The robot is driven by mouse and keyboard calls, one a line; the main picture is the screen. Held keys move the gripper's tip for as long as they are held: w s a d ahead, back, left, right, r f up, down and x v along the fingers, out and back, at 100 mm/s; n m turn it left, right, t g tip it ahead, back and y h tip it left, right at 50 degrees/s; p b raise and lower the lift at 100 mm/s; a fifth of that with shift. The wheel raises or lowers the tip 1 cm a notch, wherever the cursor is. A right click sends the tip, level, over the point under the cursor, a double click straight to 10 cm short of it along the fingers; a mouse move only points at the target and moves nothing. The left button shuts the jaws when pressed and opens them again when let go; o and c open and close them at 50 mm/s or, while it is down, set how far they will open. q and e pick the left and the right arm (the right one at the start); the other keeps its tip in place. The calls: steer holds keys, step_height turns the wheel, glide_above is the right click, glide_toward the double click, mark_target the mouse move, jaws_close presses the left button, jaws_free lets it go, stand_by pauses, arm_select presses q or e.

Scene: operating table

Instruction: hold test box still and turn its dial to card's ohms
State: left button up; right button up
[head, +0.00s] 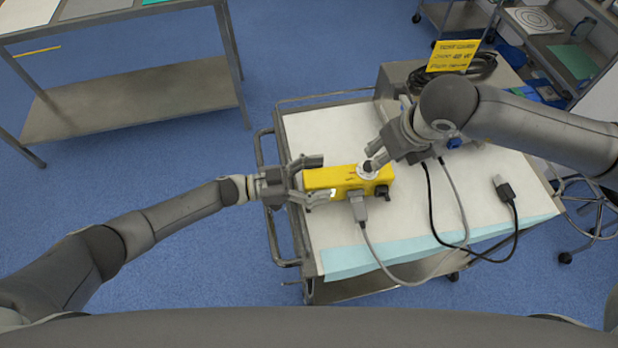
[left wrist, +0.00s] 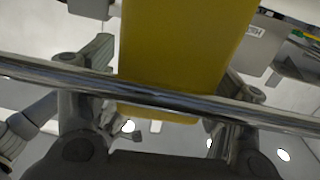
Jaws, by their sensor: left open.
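The yellow test box (head: 330,179) lies on the cart top, a grey plug and cable at its front side. Its white round dial (head: 364,172) is partly covered by my right gripper (head: 371,164), whose fingers reach down at it from the upper right; their grip is unclear. My left gripper (head: 320,178) is open, one finger on each side of the box's left end. In the left wrist view the yellow box (left wrist: 180,50) stands between the spread fingers. The yellow card (head: 452,56) is at the back; its writing is too small to read.
A metal cart rail (left wrist: 150,95) crosses the left wrist view in front of the box. A black cable with a plug (head: 504,190) lies on the white cart top (head: 320,125). A grey unit (head: 393,78) with coiled cable stands behind.

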arm_select(q)
steer(key=c, duration=1.3)
